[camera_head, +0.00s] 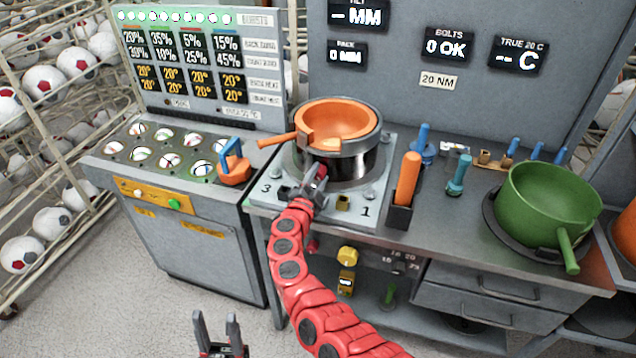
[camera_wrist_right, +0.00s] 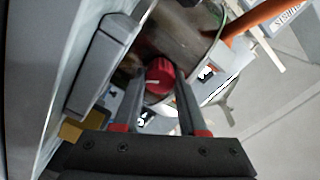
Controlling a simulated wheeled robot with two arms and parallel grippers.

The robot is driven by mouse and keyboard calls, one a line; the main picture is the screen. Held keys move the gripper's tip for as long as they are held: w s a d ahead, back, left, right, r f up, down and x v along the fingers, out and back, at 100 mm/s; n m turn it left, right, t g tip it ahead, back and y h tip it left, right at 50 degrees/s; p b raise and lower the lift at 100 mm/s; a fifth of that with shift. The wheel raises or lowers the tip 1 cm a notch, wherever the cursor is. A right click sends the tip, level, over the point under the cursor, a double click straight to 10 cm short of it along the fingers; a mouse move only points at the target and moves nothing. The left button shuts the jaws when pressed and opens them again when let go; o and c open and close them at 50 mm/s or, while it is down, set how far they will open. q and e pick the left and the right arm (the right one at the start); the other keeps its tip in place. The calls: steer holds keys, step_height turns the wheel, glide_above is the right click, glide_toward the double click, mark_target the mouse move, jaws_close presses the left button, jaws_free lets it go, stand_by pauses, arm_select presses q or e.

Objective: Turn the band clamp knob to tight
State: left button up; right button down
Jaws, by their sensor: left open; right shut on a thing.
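The red band clamp knob (camera_wrist_right: 160,75) with a white mark shows in the right wrist view, between the fingertips of my right gripper (camera_wrist_right: 160,92). My right gripper (camera_head: 312,184) is shut on it at the front of the press, in the head view. The metal band clamp (camera_head: 345,146) runs around the orange bowl (camera_head: 338,120) on the grey base plate (camera_head: 372,196). The gripper partly hides the clamp's front. My left gripper (camera_head: 220,338) is open and empty, low in front of the bench, away from the press.
An orange-handled tool (camera_head: 408,175) stands in a holder right of the press. A green pot (camera_head: 550,205) sits further right. A grey panel with several ball cups (camera_head: 170,158) and an orange-and-blue tool (camera_head: 234,163) are on the left. The floor before the left cabinet is clear.

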steer(key=m+b, duration=0.2)
steer(key=shift+f+m, duration=0.35)
steer(key=shift+m, duration=0.05)
steer(key=shift+r+m+b, duration=0.1)
steer(key=shift+m+b, duration=1.3)
steer(key=shift+m, duration=0.4)
steer(key=shift+c, duration=2.2)
jaws_free()
steer(key=shift+r, duration=0.1)
steer(key=shift+s, duration=0.15)
